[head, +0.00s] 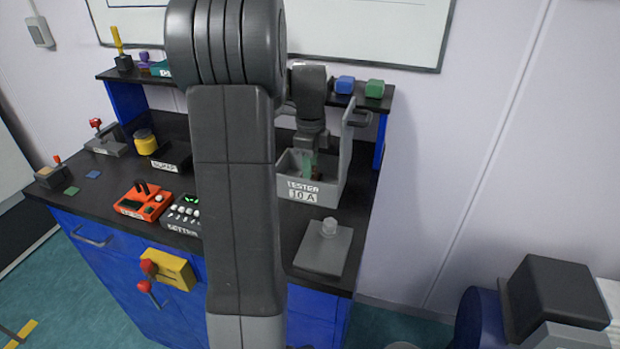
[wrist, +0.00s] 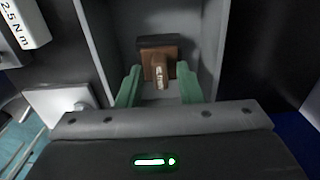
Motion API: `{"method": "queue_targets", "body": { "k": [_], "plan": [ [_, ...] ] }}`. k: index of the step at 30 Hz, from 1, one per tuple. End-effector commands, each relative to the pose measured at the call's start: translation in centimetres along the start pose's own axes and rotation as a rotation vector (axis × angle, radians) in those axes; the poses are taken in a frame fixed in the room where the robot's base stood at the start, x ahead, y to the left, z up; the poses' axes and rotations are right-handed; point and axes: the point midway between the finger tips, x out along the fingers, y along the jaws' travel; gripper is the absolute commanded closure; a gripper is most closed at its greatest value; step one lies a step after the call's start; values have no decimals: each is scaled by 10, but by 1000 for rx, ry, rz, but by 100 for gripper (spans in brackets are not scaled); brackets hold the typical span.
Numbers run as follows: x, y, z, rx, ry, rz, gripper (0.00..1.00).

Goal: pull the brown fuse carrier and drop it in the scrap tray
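The brown fuse carrier (wrist: 157,53) sits inside a grey open box (wrist: 118,25) in the wrist view, with a metallic peg-like part toward me. My gripper (wrist: 159,80) is open, its green fingers left and right of the carrier with gaps between. The carrier is mostly hidden there. A black tray (head: 172,156) with a small white label, apparently SCRAP, is on the bench left of my arm.
A yellow round pot (head: 145,141), an orange device (head: 143,202) and a dark device with a green display (head: 183,211) stand left of my arm. A grey plate with a knob (head: 324,248) lies in front of the tester. A shelf (head: 134,76) runs behind.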

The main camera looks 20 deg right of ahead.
Motion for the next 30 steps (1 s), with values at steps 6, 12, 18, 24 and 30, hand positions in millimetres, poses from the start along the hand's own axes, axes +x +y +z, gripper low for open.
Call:
{"method": "queue_targets", "body": {
  "k": [6, 12, 18, 24, 30],
  "plan": [
    [0, 0, 0, 0, 0, 0, 79],
    [0, 0, 0, 0, 0, 0, 100],
    [-7, 0, 0, 0, 0, 0, 100],
    [-22, 0, 0, 0, 0, -1, 100],
    [-35, 0, 0, 0, 0, -1, 100]
  ]
}}
